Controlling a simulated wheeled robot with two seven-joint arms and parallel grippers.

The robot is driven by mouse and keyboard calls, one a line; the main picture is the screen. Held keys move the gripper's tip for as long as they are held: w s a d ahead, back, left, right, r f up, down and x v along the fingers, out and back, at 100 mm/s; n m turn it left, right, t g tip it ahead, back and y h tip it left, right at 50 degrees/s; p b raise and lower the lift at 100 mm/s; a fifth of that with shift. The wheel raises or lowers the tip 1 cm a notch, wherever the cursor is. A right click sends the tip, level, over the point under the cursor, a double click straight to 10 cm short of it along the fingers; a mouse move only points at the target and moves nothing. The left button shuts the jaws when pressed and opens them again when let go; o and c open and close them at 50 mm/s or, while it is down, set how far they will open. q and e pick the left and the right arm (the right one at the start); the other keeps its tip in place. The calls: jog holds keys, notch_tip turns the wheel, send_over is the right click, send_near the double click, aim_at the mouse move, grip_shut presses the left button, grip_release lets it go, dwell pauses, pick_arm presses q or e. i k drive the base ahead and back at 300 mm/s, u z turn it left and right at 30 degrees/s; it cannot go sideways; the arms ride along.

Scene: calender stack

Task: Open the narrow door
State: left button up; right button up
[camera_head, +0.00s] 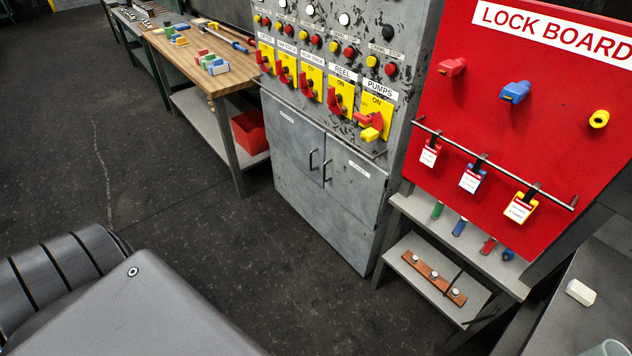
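A grey metal cabinet stands at the centre of the head view, with two shut doors side by side below its switch panel. The left door (290,150) has a small label near its top and a dark bar handle (312,160) at its right edge. The right door (355,195) has a label near its top and a dark bar handle (327,171) at its left edge. The labels are too small to read, and I cannot tell surely which door is narrower. Neither of my grippers is in view.
Red and yellow switches (339,97) stick out above the doors. A red lock board (480,110) and a small step shelf (432,287) stand right of the cabinet. A workbench (215,80) with a red bin (250,132) stands left. The dark floor (230,230) in front is clear.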

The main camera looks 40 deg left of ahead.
aim_at(358, 184)
jog(key=u, duration=0.45)
jog(key=i, duration=0.95)
jog(key=z, duration=0.45)
